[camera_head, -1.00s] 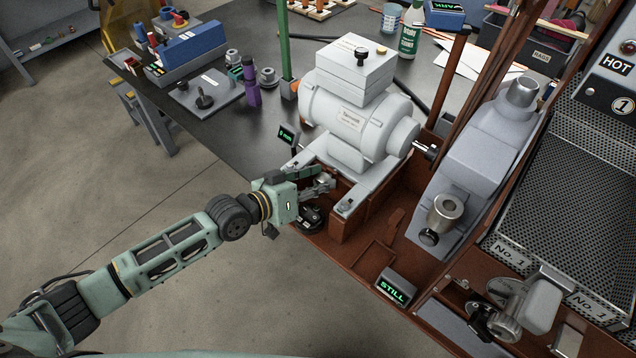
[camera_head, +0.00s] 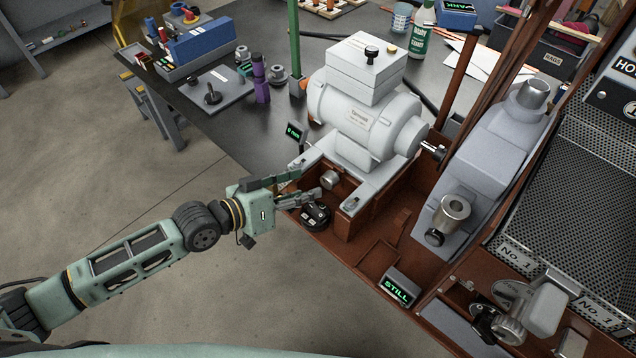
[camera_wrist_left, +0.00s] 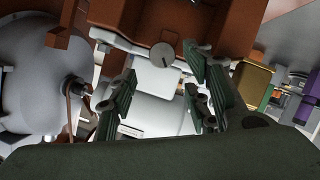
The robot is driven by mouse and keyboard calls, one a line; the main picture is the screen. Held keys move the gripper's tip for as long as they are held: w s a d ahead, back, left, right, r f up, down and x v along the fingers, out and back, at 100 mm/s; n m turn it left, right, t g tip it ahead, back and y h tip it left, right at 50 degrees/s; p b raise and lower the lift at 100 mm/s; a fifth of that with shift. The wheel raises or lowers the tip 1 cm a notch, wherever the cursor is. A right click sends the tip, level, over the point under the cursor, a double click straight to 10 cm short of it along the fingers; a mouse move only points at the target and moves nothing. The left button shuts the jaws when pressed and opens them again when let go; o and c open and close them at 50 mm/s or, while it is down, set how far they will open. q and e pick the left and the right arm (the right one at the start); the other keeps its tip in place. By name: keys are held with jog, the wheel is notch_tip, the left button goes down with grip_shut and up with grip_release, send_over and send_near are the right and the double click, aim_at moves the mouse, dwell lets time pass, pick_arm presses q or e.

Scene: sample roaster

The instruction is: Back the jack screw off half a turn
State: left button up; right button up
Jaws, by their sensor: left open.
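The jack screw (camera_head: 329,180) shows as a short round grey head at the front end of the motor's base, below the white motor (camera_head: 357,122). In the left wrist view its round face (camera_wrist_left: 163,56) has a dark mark on it, pointing down and to the right. My left gripper (camera_head: 310,183) is open, with its fingers spread in front of the screw head. In the wrist view the fingers lie to either side of the head and appear clear of it. My right gripper is not in view.
A round black fitting (camera_head: 315,216) sits just below the fingers. A small display reading 0 mm (camera_head: 294,131) stands left of the motor. Another display reads STILL (camera_head: 398,287). The dark bench (camera_head: 225,127) lies behind; open floor is left.

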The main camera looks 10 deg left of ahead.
pick_arm(q)
jog(key=shift+v, duration=2.1)
